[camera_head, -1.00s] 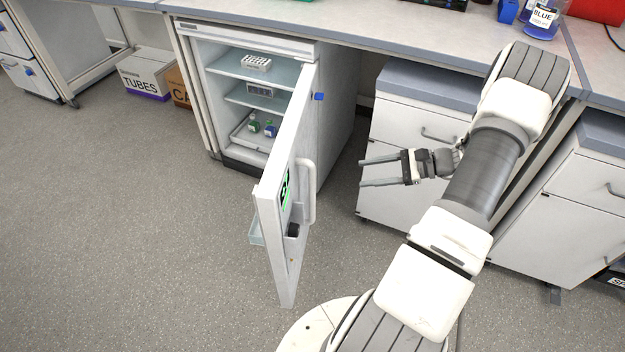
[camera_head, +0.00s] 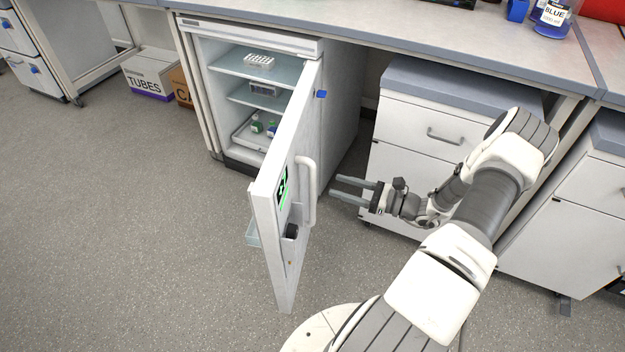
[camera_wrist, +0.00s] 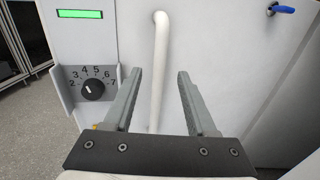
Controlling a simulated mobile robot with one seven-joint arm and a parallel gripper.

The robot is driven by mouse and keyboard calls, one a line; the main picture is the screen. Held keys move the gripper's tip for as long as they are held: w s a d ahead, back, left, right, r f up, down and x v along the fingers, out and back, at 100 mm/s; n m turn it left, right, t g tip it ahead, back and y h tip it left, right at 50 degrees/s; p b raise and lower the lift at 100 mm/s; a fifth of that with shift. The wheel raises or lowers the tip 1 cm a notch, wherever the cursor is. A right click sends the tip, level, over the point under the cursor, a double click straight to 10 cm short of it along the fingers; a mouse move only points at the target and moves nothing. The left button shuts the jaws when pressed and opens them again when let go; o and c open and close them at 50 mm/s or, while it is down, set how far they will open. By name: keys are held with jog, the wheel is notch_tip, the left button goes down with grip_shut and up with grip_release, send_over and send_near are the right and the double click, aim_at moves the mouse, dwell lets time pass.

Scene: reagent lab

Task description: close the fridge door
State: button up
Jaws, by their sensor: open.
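The white fridge (camera_head: 345,130) stands under the bench with its door (camera_head: 277,235) swung wide open toward me. A white vertical bar handle (camera_head: 309,190) is on the door's outer face; it also shows in the wrist view (camera_wrist: 158,70). My gripper (camera_head: 333,187) is open and empty, to the right of the handle, its fingers pointing left at the door. In the wrist view my gripper (camera_wrist: 158,80) faces the door's outer face, with the handle between the two fingers in the picture. I cannot tell whether the fingers touch it.
The fridge shelves hold a white rack (camera_head: 259,60) and small bottles (camera_head: 257,127). A drawer cabinet (camera_head: 440,125) stands right of the fridge, behind my arm. A TUBES box (camera_head: 152,76) is on the floor at left. The floor left of the door is clear.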

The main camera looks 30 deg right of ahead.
aim_at(313, 177)
jog(key=b+x, duration=0.1)
jog(key=x, duration=0.7)
jog(key=shift+w+a+b, duration=0.25)
jog(key=shift+w+b, duration=0.05)
grip_shut()
dwell(1.0)
